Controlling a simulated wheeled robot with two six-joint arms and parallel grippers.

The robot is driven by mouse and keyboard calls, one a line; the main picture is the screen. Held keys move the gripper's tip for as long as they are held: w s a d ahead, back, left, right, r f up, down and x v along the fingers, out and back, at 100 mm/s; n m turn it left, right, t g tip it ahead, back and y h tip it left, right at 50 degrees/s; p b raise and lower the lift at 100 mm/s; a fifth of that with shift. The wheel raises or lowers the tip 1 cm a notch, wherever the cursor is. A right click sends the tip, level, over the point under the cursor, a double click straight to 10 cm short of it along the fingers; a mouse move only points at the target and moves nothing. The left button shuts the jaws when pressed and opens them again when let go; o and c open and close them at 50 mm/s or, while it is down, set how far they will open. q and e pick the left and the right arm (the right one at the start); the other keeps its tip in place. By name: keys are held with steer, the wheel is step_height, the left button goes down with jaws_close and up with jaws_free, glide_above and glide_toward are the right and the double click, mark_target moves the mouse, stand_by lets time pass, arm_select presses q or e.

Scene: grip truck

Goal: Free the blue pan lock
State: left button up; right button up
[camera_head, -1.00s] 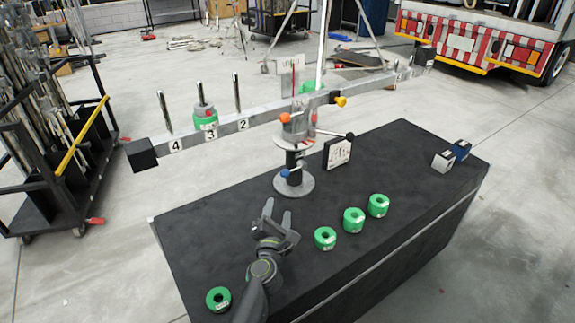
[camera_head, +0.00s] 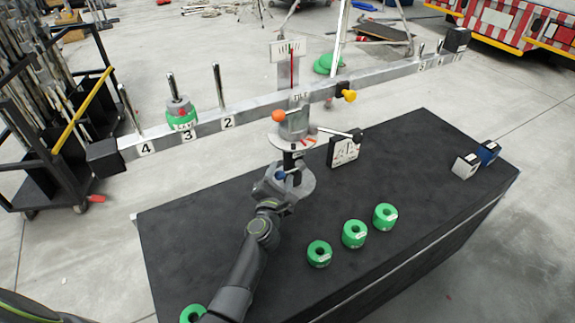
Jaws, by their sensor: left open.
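The blue pan lock (camera_head: 281,175) is a small blue knob low on the column of the balance stand. The column rises from a round grey base on the black table. My left gripper (camera_head: 285,181) is open at the foot of the column, with its fingers at the blue knob. The fingers overlap the base in the picture, and I cannot tell whether they touch the knob. An orange knob (camera_head: 279,116) and a yellow knob (camera_head: 349,95) sit higher on the stand. My right gripper is not in view.
The long metal beam (camera_head: 245,117) with numbered pegs crosses above the table (camera_head: 420,200). A green weight (camera_head: 182,121) sits on peg 3. Several green weights, one here (camera_head: 354,234), lie on the table. A small sign (camera_head: 344,149) stands right of the column.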

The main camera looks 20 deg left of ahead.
arm_select(q)
steer(key=shift+w, duration=0.15)
steer(key=shift+r, duration=0.15)
jaws_close()
stand_by(0.3)
